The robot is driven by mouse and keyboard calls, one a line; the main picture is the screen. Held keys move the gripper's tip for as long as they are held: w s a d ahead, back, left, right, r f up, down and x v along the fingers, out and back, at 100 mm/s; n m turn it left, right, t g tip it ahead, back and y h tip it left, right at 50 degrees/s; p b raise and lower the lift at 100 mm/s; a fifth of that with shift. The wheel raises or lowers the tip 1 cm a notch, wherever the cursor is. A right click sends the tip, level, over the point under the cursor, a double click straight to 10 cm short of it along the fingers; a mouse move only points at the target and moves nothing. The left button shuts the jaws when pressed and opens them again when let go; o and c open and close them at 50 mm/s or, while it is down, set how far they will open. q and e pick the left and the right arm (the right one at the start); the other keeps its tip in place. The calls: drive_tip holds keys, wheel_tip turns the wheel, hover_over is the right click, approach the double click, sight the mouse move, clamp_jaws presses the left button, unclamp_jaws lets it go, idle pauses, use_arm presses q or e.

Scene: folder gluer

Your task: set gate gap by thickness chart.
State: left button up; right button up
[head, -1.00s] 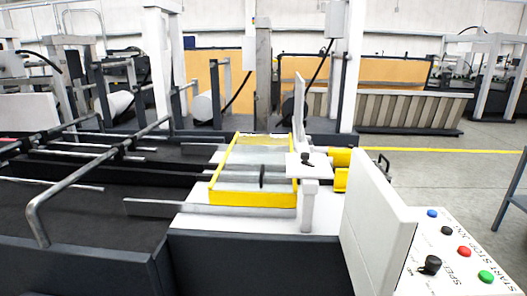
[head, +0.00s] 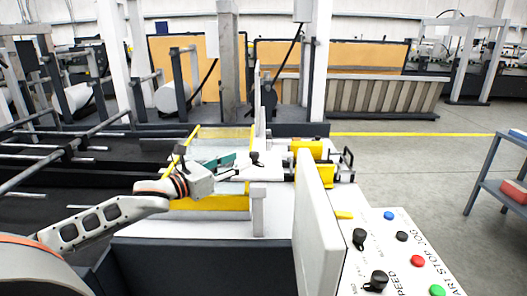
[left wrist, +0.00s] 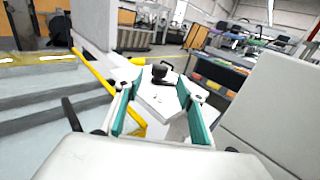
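A black knob (head: 254,158) stands on a white block beside a thin upright white plate (head: 260,105), at the right side of a yellow-edged feed frame (head: 228,203). My left gripper (head: 237,163) reaches over the frame, with its fingers pointing at the knob. In the left wrist view the teal finger pads are spread apart, and the knob (left wrist: 160,72) is ahead between them, not clasped. I cannot make out a thickness chart or read a gap. My right gripper is not in view.
A tall white panel (head: 312,225) stands between the frame and a control console with blue, black, red and green buttons and black knobs (head: 376,281). Yellow parts (head: 312,150) sit right of the plate. A blue-grey shelf cart (head: 497,180) stands right, beyond open floor.

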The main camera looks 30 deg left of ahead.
sight(250, 155)
use_arm(q)
drive_tip(key=shift+r, duration=0.2)
drive_tip(key=shift+w, duration=0.45)
drive_tip(key=shift+w+d, duration=0.2)
drive_tip(key=shift+w, duration=0.15)
drive_tip(key=shift+p+x, duration=0.4)
drive_tip(key=shift+x, duration=2.45)
drive_tip(key=shift+f, duration=0.1)
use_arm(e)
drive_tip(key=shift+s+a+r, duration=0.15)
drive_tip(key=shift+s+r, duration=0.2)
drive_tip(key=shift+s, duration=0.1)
use_arm(q)
clamp_jaws()
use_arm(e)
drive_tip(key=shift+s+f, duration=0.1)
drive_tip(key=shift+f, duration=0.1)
